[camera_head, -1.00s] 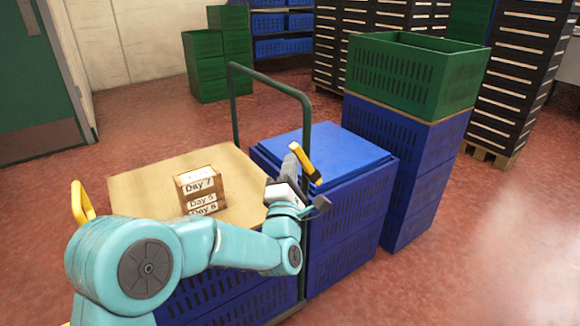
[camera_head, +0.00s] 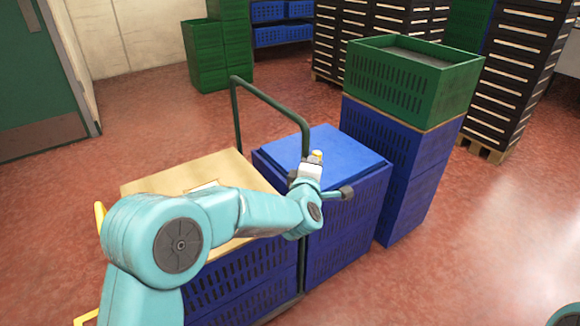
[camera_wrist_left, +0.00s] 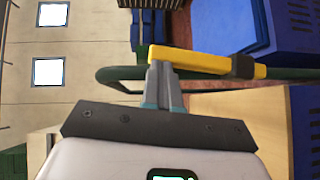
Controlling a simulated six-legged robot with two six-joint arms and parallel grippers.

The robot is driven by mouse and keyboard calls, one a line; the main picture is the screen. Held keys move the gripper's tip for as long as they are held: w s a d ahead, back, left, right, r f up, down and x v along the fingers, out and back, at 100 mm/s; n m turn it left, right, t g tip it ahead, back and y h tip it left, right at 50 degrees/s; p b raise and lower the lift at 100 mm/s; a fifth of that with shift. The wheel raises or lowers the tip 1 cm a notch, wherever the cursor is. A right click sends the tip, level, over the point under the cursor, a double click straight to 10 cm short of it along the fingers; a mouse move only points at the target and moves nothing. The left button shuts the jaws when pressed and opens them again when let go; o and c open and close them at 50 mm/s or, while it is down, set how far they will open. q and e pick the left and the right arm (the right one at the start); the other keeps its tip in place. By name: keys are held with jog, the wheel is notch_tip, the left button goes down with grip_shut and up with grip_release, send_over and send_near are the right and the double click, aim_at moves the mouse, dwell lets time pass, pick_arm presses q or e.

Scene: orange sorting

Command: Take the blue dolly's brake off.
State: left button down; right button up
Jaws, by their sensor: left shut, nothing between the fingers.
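The dolly with a dark green push handle (camera_head: 236,115) carries blue crates (camera_head: 345,200). A yellow lever with a dark end (camera_wrist_left: 200,62) lies across the green bar in the left wrist view, and a small yellow part (camera_head: 317,156) shows in the head view. I take it to be the brake lever. My left gripper (camera_head: 316,162) is at the lever, beside the green handle. Its fingers (camera_wrist_left: 163,68) are shut with nothing between them, and their tips overlap the lever in the picture. I cannot tell whether they touch it. My right gripper is out of view.
A stack of blue crates with a green crate (camera_head: 405,85) on top stands close on the right. Black crate stacks (camera_head: 515,75) stand behind. Red floor is free at the right.

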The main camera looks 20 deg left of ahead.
pick_arm(q)
jog(key=w+p, duration=0.1)
jog(key=p, duration=0.1)
jog(key=w+d+r+m+g+p, duration=0.1)
jog(key=p, duration=0.1)
jog(key=shift+d+g, duration=0.15)
jog(key=shift+g, duration=0.15)
jog(key=shift+w+d+f+m+y+p, duration=0.35)
jog(key=shift+w+d+p, duration=0.3)
jog(key=shift+p, duration=0.55)
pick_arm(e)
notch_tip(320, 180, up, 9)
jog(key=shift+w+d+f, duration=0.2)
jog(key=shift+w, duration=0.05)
pick_arm(q)
jog(key=shift+w, duration=0.1)
jog(key=shift+a, duration=0.1)
